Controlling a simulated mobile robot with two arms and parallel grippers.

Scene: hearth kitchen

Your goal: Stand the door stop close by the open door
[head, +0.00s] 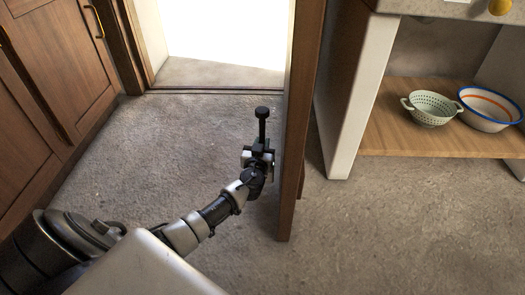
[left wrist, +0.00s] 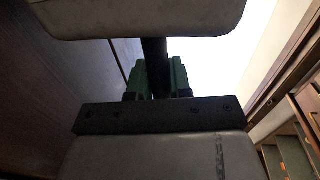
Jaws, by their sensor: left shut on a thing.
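The door stop (head: 262,125) is a dark upright rod with a wider knob on top. My left gripper (head: 258,158) is shut on it, and the gripper covers its lower part. In the left wrist view the dark rod (left wrist: 155,65) stands between the green finger parts. The open wooden door (head: 300,120) is seen nearly edge-on, just right of the gripper, with a narrow gap between them in the picture. Whether the door stop's foot touches the floor is hidden. My right gripper is not in view.
A bright doorway (head: 220,45) opens at the back, with a threshold. Brown cupboards (head: 60,60) line the left. Right of the door, a wooden shelf (head: 395,130) holds a green colander (head: 432,108) and a blue-rimmed bowl (head: 488,106). The grey floor (head: 150,150) left of the door is clear.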

